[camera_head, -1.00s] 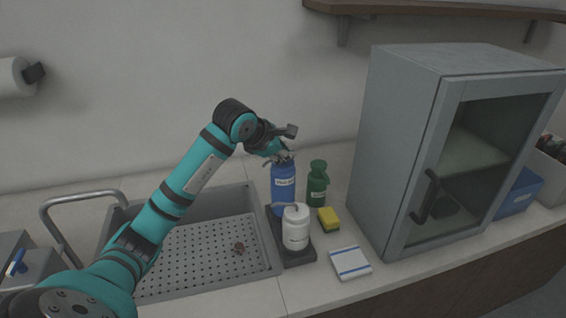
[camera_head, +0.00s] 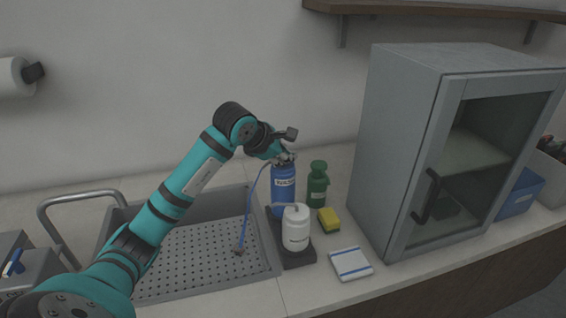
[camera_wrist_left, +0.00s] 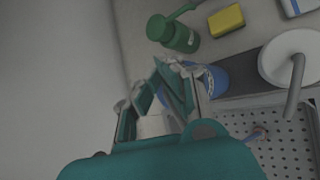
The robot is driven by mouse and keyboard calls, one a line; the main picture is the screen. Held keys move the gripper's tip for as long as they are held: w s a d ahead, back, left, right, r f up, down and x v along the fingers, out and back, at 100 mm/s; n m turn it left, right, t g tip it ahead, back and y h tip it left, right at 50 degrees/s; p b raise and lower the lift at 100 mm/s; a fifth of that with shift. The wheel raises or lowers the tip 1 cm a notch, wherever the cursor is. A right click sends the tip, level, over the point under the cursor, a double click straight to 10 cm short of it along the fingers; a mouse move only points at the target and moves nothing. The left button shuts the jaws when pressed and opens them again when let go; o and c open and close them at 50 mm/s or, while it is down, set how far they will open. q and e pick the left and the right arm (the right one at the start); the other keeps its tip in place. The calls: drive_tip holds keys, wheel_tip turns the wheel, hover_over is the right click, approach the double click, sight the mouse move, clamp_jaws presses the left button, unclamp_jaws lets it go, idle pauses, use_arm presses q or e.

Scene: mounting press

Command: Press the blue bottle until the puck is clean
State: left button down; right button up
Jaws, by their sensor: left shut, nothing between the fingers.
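The blue bottle (camera_head: 284,200) stands upright on a dark tray (camera_head: 297,257) at the right edge of the sink. My left gripper (camera_head: 283,159) is shut and empty, its fingers on the bottle's top. In the left wrist view the fingers (camera_wrist_left: 178,70) overlap the top of the blue bottle (camera_wrist_left: 216,80). A thin blue stream (camera_head: 249,208) arcs from the bottle's top down to the puck (camera_head: 240,250), a small brownish-grey disc on the perforated sink floor. The puck is partly under the stream, so how clean it is cannot be told. My right gripper is not in view.
A white bottle (camera_head: 296,228) stands in front of the blue one on the tray. A grey cabinet (camera_head: 400,150) closes off the right side.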

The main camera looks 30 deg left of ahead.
sight(285, 165)
use_arm(q)
drive_tip(key=shift+r+p, duration=0.55)
drive_tip(key=shift+r, duration=0.3)
drive_tip(key=shift+r+p, duration=1.65)
drive_tip(key=shift+r, duration=0.9)
